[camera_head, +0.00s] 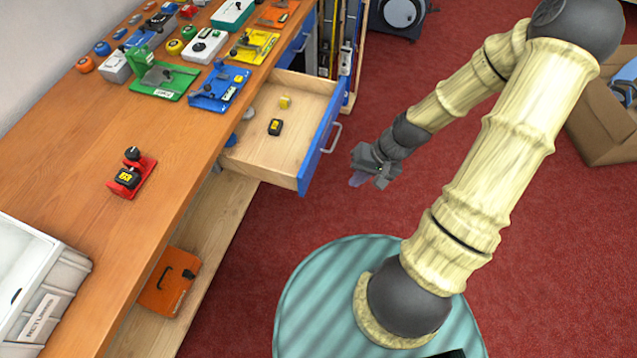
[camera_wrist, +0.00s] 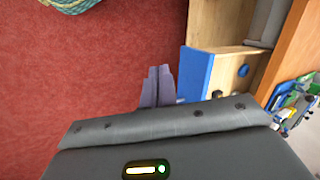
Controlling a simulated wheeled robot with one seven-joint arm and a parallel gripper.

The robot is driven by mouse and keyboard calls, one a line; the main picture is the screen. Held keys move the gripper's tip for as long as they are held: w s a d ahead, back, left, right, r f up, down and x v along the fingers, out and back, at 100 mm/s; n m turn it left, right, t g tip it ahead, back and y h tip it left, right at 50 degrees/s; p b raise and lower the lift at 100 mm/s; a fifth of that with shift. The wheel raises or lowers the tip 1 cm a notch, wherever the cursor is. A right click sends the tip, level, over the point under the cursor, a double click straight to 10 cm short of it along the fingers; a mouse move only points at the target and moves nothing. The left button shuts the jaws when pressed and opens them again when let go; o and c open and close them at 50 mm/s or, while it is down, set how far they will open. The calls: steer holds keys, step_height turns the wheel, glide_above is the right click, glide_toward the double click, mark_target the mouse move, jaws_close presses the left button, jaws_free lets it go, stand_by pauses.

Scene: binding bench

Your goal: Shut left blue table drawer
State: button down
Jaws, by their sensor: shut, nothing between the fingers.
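The blue-fronted drawer (camera_head: 318,140) of the wooden table stands pulled well out, with a pale handle on its front. Its open wooden tray holds a small black-and-yellow item (camera_head: 275,127) and a small yellow item (camera_head: 285,102). My gripper (camera_head: 357,181) is shut and empty, in front of the drawer and a little to the right of its front, apart from it. In the wrist view, my closed fingers (camera_wrist: 158,72) are beside the blue drawer front (camera_wrist: 195,72), with a gap of red floor between. The drawer's handle is not clear in that view.
The wooden tabletop (camera_head: 75,150) holds several colourful tools and a red device (camera_head: 130,175). Another blue drawer front (camera_head: 298,40) sits shut farther back. A cardboard box (camera_head: 600,125) stands on the right. Red carpet (camera_head: 430,190) around the gripper is clear.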

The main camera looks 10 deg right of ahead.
steer(key=w+d+f+m+t+y+b, duration=0.1)
steer(key=w+f+m+t+y+b, duration=0.2)
steer(key=w+f+t+b, duration=0.1)
step_height(320, 180, down, 2)
steer(key=shift+w+d+f+b, duration=0.1)
steer(key=shift+w+d+b, duration=0.25)
steer(key=shift+b, duration=0.15)
glide_toward(309, 178)
step_height(309, 178, down, 3)
steer(key=a, duration=0.1)
steer(key=w+a, duration=0.1)
steer(key=a, duration=0.1)
steer(key=shift+w+f, duration=0.25)
steer(key=shift+f, duration=0.1)
steer(key=shift+w+a, duration=0.25)
steer(key=shift+a, duration=0.1)
steer(key=shift+a, duration=0.15)
